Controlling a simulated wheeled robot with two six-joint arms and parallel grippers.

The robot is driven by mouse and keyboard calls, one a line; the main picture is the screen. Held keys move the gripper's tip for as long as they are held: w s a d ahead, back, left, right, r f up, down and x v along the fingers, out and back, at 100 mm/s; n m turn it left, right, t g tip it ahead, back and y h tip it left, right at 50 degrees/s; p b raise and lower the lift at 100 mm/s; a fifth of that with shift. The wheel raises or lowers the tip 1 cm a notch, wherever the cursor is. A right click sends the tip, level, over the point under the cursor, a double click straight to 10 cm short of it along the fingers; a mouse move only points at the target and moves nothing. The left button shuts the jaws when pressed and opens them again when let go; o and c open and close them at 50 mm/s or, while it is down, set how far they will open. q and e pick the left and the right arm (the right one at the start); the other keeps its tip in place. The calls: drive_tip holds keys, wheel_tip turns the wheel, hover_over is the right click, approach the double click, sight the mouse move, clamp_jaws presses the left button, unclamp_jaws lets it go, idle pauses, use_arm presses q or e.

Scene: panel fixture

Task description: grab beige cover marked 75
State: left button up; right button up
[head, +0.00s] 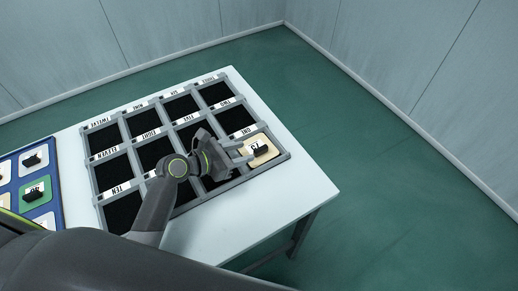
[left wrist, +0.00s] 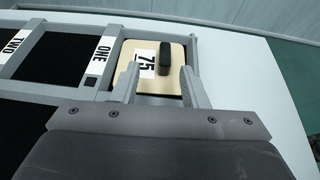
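The beige cover marked 75 (head: 265,147) lies in the grey rack's near right compartment, by the label ONE. In the left wrist view the cover (left wrist: 176,84) shows its white 75 label and a dark upright handle (left wrist: 165,57). My left gripper (head: 243,152) is over the cover's left part in the head view. In the left wrist view its fingers (left wrist: 160,68) are open, one on each side of the handle, with gaps between. Whether the fingers are at handle height is hard to tell. My right gripper is not in view.
The grey rack (head: 146,126) has several other compartments, which look black and empty. A blue board (head: 55,181) with coloured covers stands at the left. The white table (head: 290,190) is bare in front of the rack and ends at the right.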

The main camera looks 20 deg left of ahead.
sight(259, 150)
use_arm(q)
drive_tip(key=shift+d+x, duration=0.3)
drive_tip(key=shift+x, duration=2.45)
drive_tip(key=shift+s+r, duration=0.1)
drive_tip(key=shift+s, duration=0.15)
drive_tip(key=shift+a, duration=0.1)
clamp_jaws()
